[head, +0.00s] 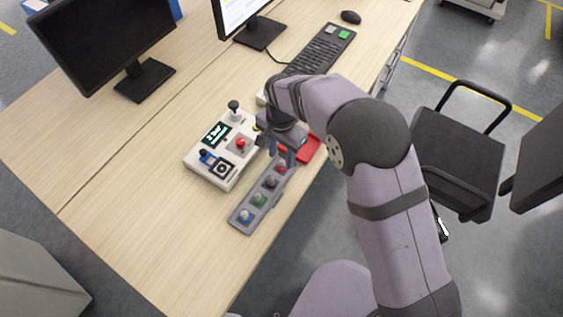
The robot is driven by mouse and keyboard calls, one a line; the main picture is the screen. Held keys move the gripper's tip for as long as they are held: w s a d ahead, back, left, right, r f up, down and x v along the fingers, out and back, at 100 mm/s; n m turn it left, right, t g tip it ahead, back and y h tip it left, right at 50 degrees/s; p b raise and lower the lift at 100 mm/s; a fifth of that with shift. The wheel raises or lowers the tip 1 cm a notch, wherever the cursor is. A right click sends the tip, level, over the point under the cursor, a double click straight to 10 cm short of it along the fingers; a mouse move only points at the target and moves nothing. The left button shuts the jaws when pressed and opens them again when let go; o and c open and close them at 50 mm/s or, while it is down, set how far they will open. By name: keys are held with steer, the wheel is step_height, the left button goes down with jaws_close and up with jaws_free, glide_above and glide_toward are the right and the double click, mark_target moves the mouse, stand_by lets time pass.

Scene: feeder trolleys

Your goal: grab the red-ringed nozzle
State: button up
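A narrow grey rack (236,222) lies on the wooden desk and holds a row of small nozzles with coloured rings. The red-ringed nozzle (281,167) sits at the far end of the row, nearest my gripper. My gripper (284,158) points down just above and behind the red-ringed nozzle. Its two fingers look apart, with nothing seen between them. The far end of the rack is partly hidden by the gripper.
A light control panel (192,155) with a joystick, a red button and a small screen stands left of the rack. A red object (309,148) lies right of the gripper. A keyboard (320,50), mouse (351,17) and monitors stand farther back. The near-left desk is clear.

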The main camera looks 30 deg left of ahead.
mark_target(281, 161)
steer(key=shift+f, duration=1.45)
jaws_close()
step_height(281, 161, up, 10)
steer(key=b, duration=0.1)
steer(key=shift+b, duration=0.35)
